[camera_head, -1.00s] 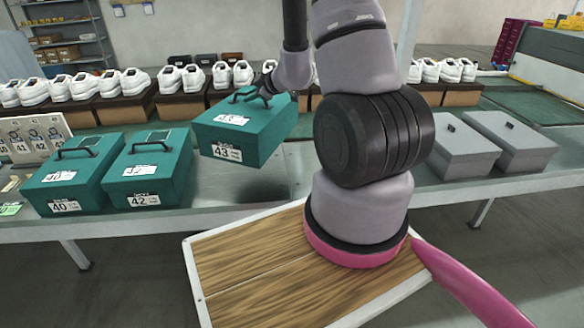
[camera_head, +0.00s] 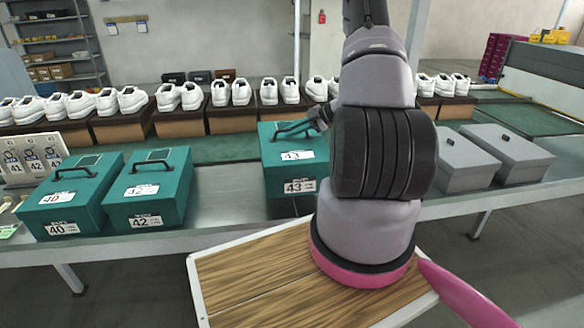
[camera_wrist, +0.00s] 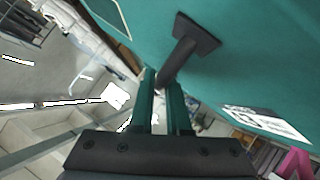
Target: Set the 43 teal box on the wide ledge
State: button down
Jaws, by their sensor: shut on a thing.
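The teal box 43 (camera_head: 281,182) hangs level from its dark handle in the head view, over the metal bench between the teal boxes and the grey boxes. My gripper (camera_head: 318,117) is shut on its handle; my arm hides the box's right side. In the wrist view my gripper (camera_wrist: 164,88) has its fingers at the handle, and the teal lid (camera_wrist: 235,65) fills the upper right. I cannot tell whether the box's underside touches the bench. The metal bench top (camera_head: 225,205) is a broad surface; I cannot tell whether it is the wide ledge.
Teal boxes 40 (camera_head: 70,200) and 42 (camera_head: 150,195) stand at left. Two grey boxes (camera_head: 465,165) stand at right. White shoes on brown boxes (camera_head: 180,122) line the back. Number cards (camera_head: 35,155) stand at far left. Bare bench lies between box 42 and box 43.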

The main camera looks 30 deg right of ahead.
jog(key=shift+f, duration=3.85)
jog(key=c, duration=0.9)
grip_release()
jog(key=shift+f, duration=0.15)
